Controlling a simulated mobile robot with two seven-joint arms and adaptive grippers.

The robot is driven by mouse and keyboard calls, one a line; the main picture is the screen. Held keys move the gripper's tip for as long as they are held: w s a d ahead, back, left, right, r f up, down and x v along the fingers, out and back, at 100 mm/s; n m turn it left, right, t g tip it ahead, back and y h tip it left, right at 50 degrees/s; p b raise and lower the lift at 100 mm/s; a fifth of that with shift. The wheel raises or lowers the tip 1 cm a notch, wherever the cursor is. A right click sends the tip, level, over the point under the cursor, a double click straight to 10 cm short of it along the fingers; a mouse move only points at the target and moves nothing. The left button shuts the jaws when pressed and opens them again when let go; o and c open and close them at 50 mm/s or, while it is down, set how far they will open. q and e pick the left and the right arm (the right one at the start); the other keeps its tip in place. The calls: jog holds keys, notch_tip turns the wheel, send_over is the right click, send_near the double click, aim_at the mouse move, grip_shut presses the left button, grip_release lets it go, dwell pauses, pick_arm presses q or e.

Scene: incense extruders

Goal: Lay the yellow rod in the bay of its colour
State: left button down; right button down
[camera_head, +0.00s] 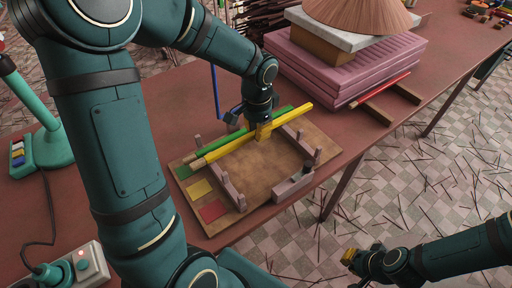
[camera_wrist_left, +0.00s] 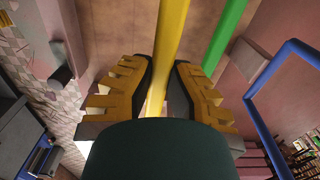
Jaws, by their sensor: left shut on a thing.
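My left gripper (camera_head: 263,131) is shut on the yellow rod (camera_head: 231,145) near its middle. In the left wrist view, the yellow rod (camera_wrist_left: 170,40) runs between the two yellow-padded fingers (camera_wrist_left: 157,95). The rod lies over the far side of the brown board (camera_head: 262,182), close beside the green rod (camera_head: 229,137); whether it touches the board is unclear. The board's left edge has green (camera_head: 182,172), yellow (camera_head: 199,189) and red (camera_head: 211,211) patches. My right gripper (camera_head: 350,257) is at the lower right, away from the board; its finger gap is not clear.
Upright pegged rails (camera_head: 230,190) cross the board. A red rod (camera_head: 385,88) lies on wooden supports by a pink stack (camera_head: 340,62). A blue bent rod (camera_head: 215,92) stands behind the board. Clear table lies left of the board.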

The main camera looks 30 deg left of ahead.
pick_arm(q)
notch_tip(320, 180, down, 6)
jog(key=shift+f+b, duration=0.1)
jog(key=shift+b, duration=0.6)
jog(key=shift+f+b, duration=0.4)
jog(key=c, duration=1.1)
grip_release()
jog(key=shift+r, duration=0.15)
jog(key=shift+r+p, duration=0.25)
jog(key=shift+p, duration=0.1)
notch_tip(320, 180, up, 12)
jog(key=p, duration=0.3)
jog(key=shift+r, duration=0.2)
